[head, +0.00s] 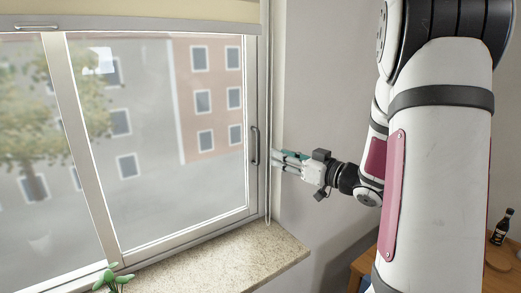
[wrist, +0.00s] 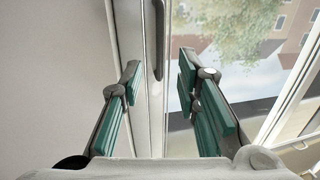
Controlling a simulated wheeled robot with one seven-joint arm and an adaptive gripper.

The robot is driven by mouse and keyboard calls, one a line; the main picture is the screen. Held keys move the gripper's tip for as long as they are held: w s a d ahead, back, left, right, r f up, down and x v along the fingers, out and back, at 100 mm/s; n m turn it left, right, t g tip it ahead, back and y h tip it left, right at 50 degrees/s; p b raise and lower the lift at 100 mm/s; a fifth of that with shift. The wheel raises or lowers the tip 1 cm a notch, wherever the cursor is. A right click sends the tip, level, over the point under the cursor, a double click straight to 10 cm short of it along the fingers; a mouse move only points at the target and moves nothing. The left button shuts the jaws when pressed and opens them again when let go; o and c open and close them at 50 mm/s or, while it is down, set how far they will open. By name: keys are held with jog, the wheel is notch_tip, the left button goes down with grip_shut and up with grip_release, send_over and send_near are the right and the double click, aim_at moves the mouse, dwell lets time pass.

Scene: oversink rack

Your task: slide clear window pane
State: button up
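The clear window pane (head: 160,130) sits in a pale frame and fills the right part of the window in the head view. A dark upright handle (head: 254,145) is on its right frame edge. In the wrist view the handle (wrist: 158,38) shows at the top, between and beyond the fingers, and the glass (wrist: 225,45) lies to the right. My gripper (head: 276,158) is just right of the handle, at about its height. In the wrist view my gripper (wrist: 160,85) has its teal-padded fingers spread wide with nothing between them. I see no contact with the handle.
A stone sill (head: 225,262) runs below the window, with a green plant (head: 113,278) at its left. A thin cord (head: 268,200) hangs beside the right frame, close to my gripper. A wooden table (head: 498,265) with a dark bottle (head: 502,228) stands at right.

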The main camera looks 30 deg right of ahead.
jog(key=x, duration=0.8)
jog(key=shift+w+a, duration=0.1)
jog(key=shift+w, duration=0.05)
grip_shut()
